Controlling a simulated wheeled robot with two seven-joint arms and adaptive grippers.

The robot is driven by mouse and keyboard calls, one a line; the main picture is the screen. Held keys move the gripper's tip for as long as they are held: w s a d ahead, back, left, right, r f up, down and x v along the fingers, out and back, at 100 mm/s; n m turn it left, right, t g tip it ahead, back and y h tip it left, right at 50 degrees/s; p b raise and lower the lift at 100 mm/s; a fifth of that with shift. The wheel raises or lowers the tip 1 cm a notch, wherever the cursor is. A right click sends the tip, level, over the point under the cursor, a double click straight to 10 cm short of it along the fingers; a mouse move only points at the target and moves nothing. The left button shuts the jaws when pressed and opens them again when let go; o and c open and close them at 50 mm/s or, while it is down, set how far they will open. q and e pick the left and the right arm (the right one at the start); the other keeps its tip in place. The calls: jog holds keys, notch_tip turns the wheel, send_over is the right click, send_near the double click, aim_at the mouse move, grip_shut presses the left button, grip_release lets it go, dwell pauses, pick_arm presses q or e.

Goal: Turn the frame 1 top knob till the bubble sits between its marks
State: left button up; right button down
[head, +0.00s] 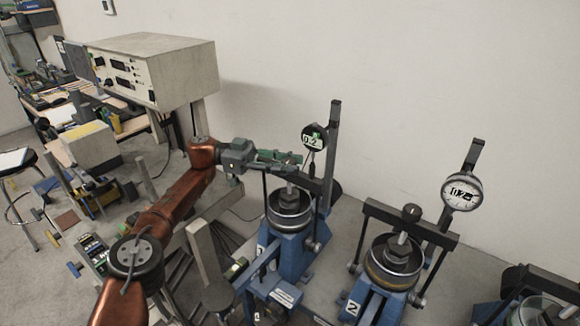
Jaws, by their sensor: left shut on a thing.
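Frame 1 (291,256) is a blue lever frame with a round metal cell, left of the frame labelled 2. My left gripper (292,161) reaches in from the left over its top, level with its crossbar. Its green fingers are shut on the top knob, which they mostly hide. A threaded stem and nut (290,196) show below the fingers, above the cell (289,212). A dark dial gauge (314,137) stands just behind the fingertips. I cannot make out the bubble or its marks. My right gripper is not in view.
Frame 2 (374,294) stands to the right with its own knob (411,212) and white dial (462,192). Part of another frame (541,308) shows at the lower right. A cream instrument box (165,72) stands behind my left arm. Cluttered benches fill the left.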

pick_arm(q)
jog(key=o, duration=1.2)
jog(key=shift+c, duration=0.2)
